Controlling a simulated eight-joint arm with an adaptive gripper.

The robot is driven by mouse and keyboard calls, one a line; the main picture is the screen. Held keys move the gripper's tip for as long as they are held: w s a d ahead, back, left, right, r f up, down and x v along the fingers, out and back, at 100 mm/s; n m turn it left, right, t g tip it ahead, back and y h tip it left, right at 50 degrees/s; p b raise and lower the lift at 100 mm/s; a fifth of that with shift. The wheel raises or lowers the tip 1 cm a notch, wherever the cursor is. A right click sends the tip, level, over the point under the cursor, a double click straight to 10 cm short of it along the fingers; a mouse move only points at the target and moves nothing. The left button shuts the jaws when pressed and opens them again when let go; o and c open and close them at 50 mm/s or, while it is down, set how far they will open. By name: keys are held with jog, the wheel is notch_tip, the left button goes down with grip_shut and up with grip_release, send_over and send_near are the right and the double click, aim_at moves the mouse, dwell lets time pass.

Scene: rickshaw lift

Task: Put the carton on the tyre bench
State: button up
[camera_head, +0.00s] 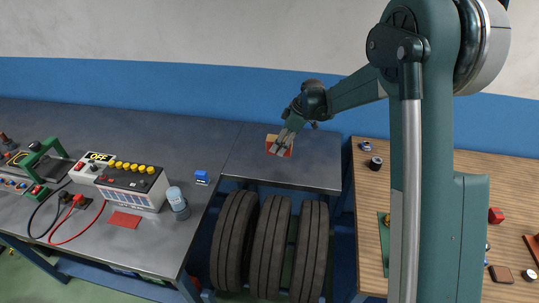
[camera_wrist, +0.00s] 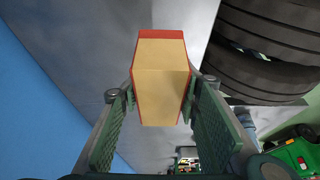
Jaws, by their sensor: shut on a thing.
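The carton (camera_head: 271,149) is a small tan box with red sides, over the tyre bench (camera_head: 318,160), a grey metal top with tyres under it. My gripper (camera_head: 285,138) is shut on the carton. In the wrist view the carton (camera_wrist: 161,60) sits between the two finger pads of my gripper (camera_wrist: 160,95), with its tan face towards the camera. The grey bench top (camera_wrist: 90,65) shows behind it. I cannot tell whether the carton touches the bench top.
Several black tyres (camera_head: 272,240) stand under the bench. On the left bench are a battery charger (camera_head: 133,183), red and black cables (camera_head: 72,203), a jar (camera_head: 177,200) and a blue box (camera_head: 202,177). A wooden table (camera_head: 371,210) is at the right. The bench top around the carton is clear.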

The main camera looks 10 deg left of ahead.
jog(key=shift+f, duration=2.4)
jog(key=shift+f, duration=1.85)
jog(key=shift+f+b, duration=0.2)
jog(key=shift+b, duration=0.15)
jog(key=o, duration=1)
jog(key=shift+c, duration=0.2)
jog(key=shift+o, duration=0.5)
jog(key=shift+r, duration=0.2)
jog(key=shift+r, duration=0.2)
jog(key=p+v, duration=0.1)
jog(key=v, duration=1)
jog(key=shift+d+r, duration=0.25)
